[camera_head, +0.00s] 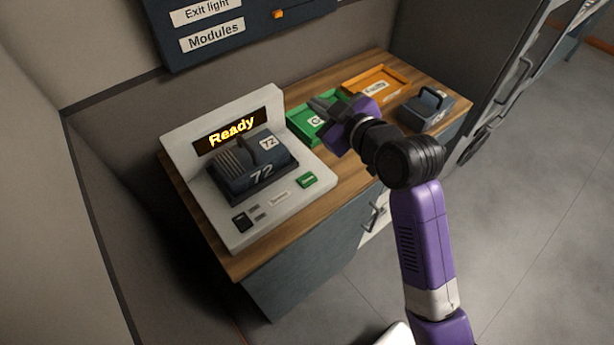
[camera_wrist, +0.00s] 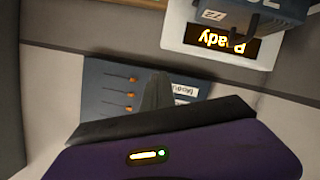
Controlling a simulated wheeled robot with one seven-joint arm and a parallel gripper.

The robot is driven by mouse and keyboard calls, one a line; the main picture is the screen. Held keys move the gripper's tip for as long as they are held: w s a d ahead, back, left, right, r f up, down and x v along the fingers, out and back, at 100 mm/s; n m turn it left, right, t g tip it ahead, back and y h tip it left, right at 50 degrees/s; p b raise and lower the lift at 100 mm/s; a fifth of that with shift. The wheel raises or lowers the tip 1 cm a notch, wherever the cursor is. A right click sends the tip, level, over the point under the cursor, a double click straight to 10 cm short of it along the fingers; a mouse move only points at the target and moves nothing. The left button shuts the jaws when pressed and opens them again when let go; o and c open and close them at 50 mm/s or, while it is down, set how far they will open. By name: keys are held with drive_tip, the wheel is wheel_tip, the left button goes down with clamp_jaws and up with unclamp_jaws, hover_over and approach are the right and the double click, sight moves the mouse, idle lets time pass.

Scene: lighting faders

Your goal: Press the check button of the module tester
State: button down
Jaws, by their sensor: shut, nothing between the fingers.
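The module tester (camera_head: 276,218) is a pale grey console on the wooden counter at the left. Its display (camera_head: 232,130) reads "Ready" in yellow. A dark module marked 72 (camera_head: 250,170) sits in its dock. A green button (camera_head: 306,180), its label too small to read, is on the tester's right front corner; I take it as the check button. My gripper (camera_head: 318,104) is shut and empty, above the green tray, behind and to the right of that button and apart from it. In the wrist view, the display (camera_wrist: 225,40) and module (camera_wrist: 262,12) appear upside down.
A green tray (camera_head: 297,124) and an orange tray (camera_head: 399,73) lie on the counter (camera_head: 345,190) right of the tester. Another dark module with a handle (camera_head: 426,108) stands at the right end. A dark wall panel (camera_head: 240,42) labelled "Modules" hangs above.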

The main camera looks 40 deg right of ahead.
drive_tip(key=w+n, duration=0.1)
drive_tip(key=n, duration=0.1)
drive_tip(key=n+g+y, duration=0.4)
drive_tip(key=n+g, duration=0.1)
drive_tip(key=n, duration=0.1)
hover_over(310, 181)
wheel_tip(310, 181, down, 7)
wheel_tip(310, 181, down, 8)
drive_tip(key=b, duration=0.7)
drive_tip(key=shift+r, duration=0.2)
drive_tip(key=shift+f+b, duration=0.35)
drive_tip(key=shift+f, duration=0.2)
drive_tip(key=shift+f, duration=0.1)
idle(0.7)
drive_tip(key=shift+f, duration=0.35)
